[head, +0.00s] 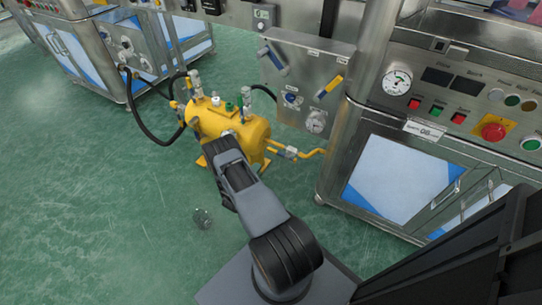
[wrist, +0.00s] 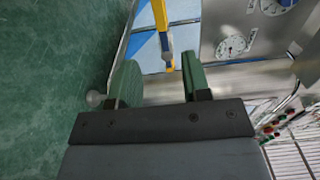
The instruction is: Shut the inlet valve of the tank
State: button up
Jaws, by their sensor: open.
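The yellow tank (head: 250,132) stands on the floor in the middle of the head view, with several fittings on top. A yellow pipe (head: 312,153) runs from its right side, with a small blue and grey valve (head: 288,152) on it. No label shows which fitting is the inlet valve. In the wrist view my gripper (wrist: 158,63) is open, with green fingers apart and nothing held. A yellow bar (wrist: 160,14) with a blue-grey part (wrist: 165,42) appears beyond and between the fingertips; I cannot tell its distance. In the head view my arm hides the fingertips and part of the tank.
A steel panel (head: 300,75) behind the tank carries a yellow lever (head: 330,86) and a blue lever (head: 273,58). A control cabinet (head: 335,150) with a gauge (head: 397,81) and a red button (head: 493,129) stands at right. A black hose (head: 146,132) loops left. Green floor is open at left.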

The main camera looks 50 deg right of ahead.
jog(key=b+x, duration=0.3)
jog(key=x, duration=1)
jog(key=shift+d, duration=0.1)
grip_shut()
